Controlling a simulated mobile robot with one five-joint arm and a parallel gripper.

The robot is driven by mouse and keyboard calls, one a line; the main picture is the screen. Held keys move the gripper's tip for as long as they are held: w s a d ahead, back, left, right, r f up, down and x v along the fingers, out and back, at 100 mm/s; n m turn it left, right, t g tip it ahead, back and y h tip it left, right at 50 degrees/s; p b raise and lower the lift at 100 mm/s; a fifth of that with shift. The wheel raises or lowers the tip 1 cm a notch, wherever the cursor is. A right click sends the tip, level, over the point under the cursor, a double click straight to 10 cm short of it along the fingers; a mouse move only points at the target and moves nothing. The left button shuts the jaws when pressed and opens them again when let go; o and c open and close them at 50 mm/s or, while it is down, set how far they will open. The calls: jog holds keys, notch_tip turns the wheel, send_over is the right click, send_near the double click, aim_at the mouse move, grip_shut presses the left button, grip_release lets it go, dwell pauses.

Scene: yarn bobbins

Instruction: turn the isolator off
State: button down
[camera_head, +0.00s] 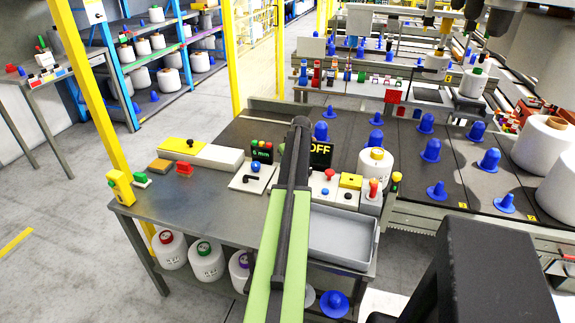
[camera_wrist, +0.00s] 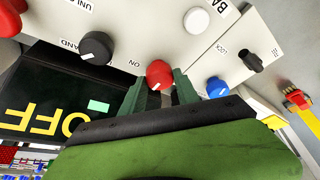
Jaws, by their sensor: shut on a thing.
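A red rotary knob (camera_wrist: 160,73) with a pale pointer mark sits on a light grey control panel (camera_wrist: 170,25) in the wrist view. The printed word ON stands beside it. My gripper (camera_wrist: 159,80) is at the panel with its two dark green fingers on either side of the red knob, shut on it. A dark display (camera_wrist: 45,95) beside the panel reads OFF in yellow, upside down in this view. The display also shows in the head view (camera_head: 320,153). There my arm crosses the bench and the gripper's hold is hidden.
A black knob (camera_wrist: 96,47), a white button (camera_wrist: 196,20), a blue knob (camera_wrist: 217,88) and a black switch (camera_wrist: 252,61) are close by on the panel. A grey tray (camera_head: 342,236) stands right of my arm. A white bobbin (camera_head: 375,168) stands behind the panel.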

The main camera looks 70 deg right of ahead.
jog(key=shift+s+d, duration=0.1)
jog(key=c, duration=0.9)
grip_release()
jog(key=shift+r, duration=0.2)
jog(key=p+v, duration=1.6)
jog(key=v, duration=0.1)
jog(key=shift+a+f, duration=0.1)
jog(key=shift+a, duration=0.1)
